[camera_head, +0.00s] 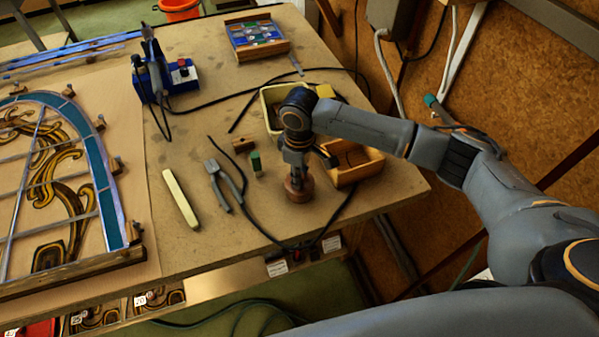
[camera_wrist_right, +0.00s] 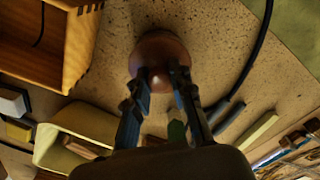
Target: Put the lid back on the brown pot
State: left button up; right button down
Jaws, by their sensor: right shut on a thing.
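The brown pot (camera_head: 299,194) stands near the front right of the workbench, under my right gripper (camera_head: 297,168). In the right wrist view the round brown lid (camera_wrist_right: 162,50) shows with a small knob between the fingers of my right gripper (camera_wrist_right: 165,88). The gripper is shut on the lid and points down. The lid is at the pot's top, but I cannot tell whether it rests on the rim or is slightly above it. The lid hides most of the pot in the wrist view. My left gripper is not in view.
An open wooden box (camera_head: 357,168) stands just right of the pot. A cream tub (camera_head: 271,112) is behind it. A small green-topped bottle (camera_head: 256,163), pliers (camera_head: 222,185) and a black cable lie to the left. The leaded panel (camera_head: 112,205) is farther left.

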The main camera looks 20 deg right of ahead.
dwell(0.4)
jog(key=c, duration=1.1)
grip_release()
jog(key=o, duration=0.5)
jog(key=shift+r, duration=0.1)
notch_tip(320, 180, up, 5)
jog(key=p, duration=0.5)
jog(key=shift+p, duration=0.35)
jog(key=shift+r+p, duration=0.5)
jog(key=shift+r, duration=0.4)
